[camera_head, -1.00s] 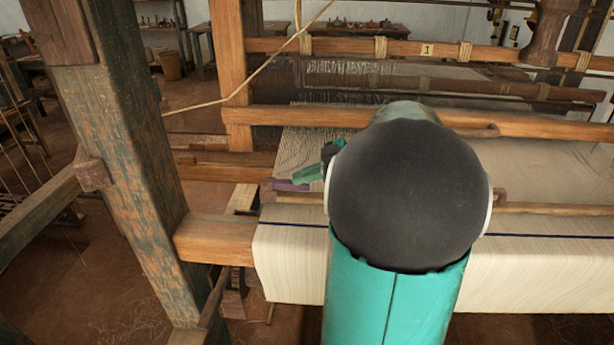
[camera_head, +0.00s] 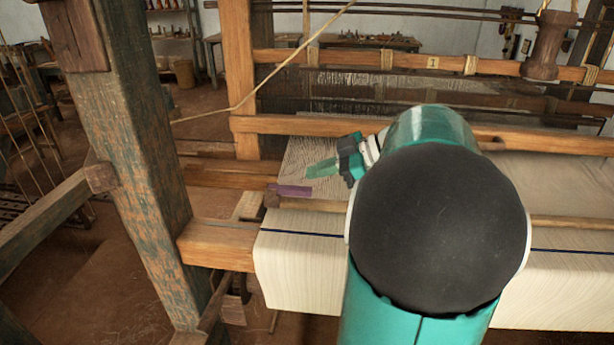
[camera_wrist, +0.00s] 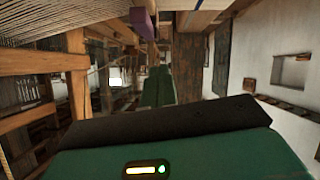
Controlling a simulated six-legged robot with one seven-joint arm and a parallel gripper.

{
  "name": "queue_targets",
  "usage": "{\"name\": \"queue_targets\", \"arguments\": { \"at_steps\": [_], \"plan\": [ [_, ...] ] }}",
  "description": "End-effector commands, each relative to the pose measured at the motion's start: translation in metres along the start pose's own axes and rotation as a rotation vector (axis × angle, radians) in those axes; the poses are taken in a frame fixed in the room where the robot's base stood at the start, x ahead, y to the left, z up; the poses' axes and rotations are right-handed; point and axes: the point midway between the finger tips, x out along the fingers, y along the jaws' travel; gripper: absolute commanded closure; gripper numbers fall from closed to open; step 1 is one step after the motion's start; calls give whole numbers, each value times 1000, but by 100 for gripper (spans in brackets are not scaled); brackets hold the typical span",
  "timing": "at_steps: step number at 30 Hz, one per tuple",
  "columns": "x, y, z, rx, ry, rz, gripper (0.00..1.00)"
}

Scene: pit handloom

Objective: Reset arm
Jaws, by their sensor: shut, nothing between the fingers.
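My gripper (camera_head: 323,168) shows in the head view just left of my arm, its green fingers pointing left above the left edge of the cloth. It is shut and empty. In the wrist view the closed green fingers (camera_wrist: 158,88) point straight ahead. A small purple piece (camera_head: 290,190) lies at the left end of the wooden bar, below and left of the fingertips and apart from them. It also shows at the top of the wrist view (camera_wrist: 143,22). My arm hides the middle of the loom.
The pale cloth beam (camera_head: 300,245) runs across the front. A thick weathered post (camera_head: 135,150) stands at left. A wooden crossbar (camera_head: 290,126) spans behind the gripper, and a cord (camera_head: 270,82) slants down to the left. Open floor lies at lower left.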

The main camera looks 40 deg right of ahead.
Motion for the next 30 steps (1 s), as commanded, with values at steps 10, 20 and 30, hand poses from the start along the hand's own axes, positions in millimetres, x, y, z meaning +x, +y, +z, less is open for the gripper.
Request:
{"name": "queue_targets", "arguments": {
  "at_steps": [10,20,30],
  "plan": [
    [-55,-1,14,1,-1,-1,100],
    [-63,-2,15,-1,0,-2,100],
    [-9,-48,-11,203,-127,-115,100]
  ]
}}
